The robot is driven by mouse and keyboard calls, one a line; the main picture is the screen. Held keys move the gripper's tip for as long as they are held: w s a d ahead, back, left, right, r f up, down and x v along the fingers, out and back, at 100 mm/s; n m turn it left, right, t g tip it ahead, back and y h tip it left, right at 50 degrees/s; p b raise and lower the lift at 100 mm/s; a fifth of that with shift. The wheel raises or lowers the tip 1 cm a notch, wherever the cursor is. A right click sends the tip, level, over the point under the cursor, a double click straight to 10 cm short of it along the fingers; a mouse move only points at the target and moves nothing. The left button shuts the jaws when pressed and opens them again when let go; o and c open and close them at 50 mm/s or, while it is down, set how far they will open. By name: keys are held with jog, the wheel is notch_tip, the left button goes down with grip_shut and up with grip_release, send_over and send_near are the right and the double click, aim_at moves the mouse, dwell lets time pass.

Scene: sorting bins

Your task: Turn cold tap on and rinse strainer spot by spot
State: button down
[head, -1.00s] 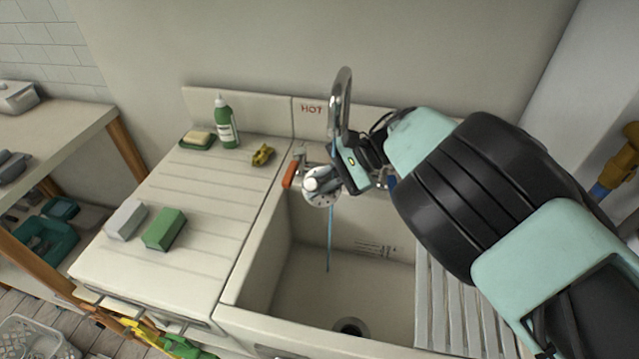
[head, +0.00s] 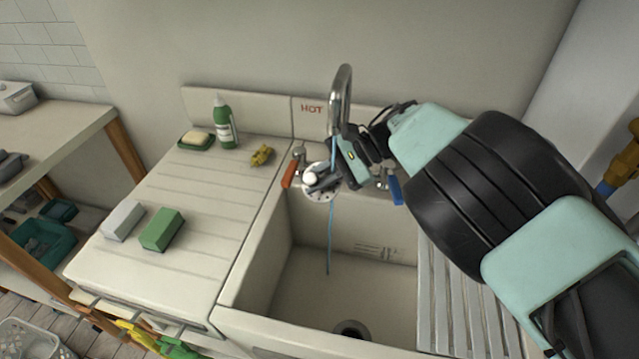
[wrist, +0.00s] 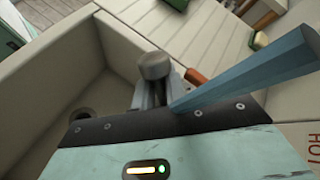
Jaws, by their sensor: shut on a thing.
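The strainer (head: 318,190), a pale round disc with small holes and a knob, is held above the sink basin (head: 300,262). My gripper (head: 327,177) is shut on it. In the wrist view a grey knob (wrist: 154,65) sits at the fingertips; the disc cannot be made out there. A thin blue water stream (head: 330,235) runs from the chrome spout (head: 341,92), meets the strainer's right side and falls into the basin. The stream is large beside my fingers in the wrist view (wrist: 255,75). The blue cold tap lever (head: 396,190) is right of my gripper.
The red hot tap lever (head: 289,175) is close to the strainer's left. A green bottle (head: 224,122), a soap dish (head: 196,142), a yellow cloth (head: 262,155) and two sponge blocks (head: 162,230) are on the left drainboard. A slatted rack (head: 455,290) covers the basin's right side.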

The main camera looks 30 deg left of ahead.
jog(key=shift+s, duration=0.15)
jog(key=shift+s+d, duration=0.35)
jog(key=shift+w+a+f, duration=0.1)
jog(key=shift+w+a, duration=0.05)
dwell(0.5)
jog(key=shift+w+a+b, duration=0.15)
jog(key=shift+w+b, duration=0.1)
jog(key=shift+b, duration=0.3)
jog(key=shift+w, duration=0.1)
jog(key=shift+s+d, duration=0.3)
jog(key=shift+s, duration=0.2)
jog(key=shift+w+a+b, duration=0.1)
jog(key=shift+w+b, duration=0.05)
jog(key=shift+b, duration=0.15)
dwell(0.3)
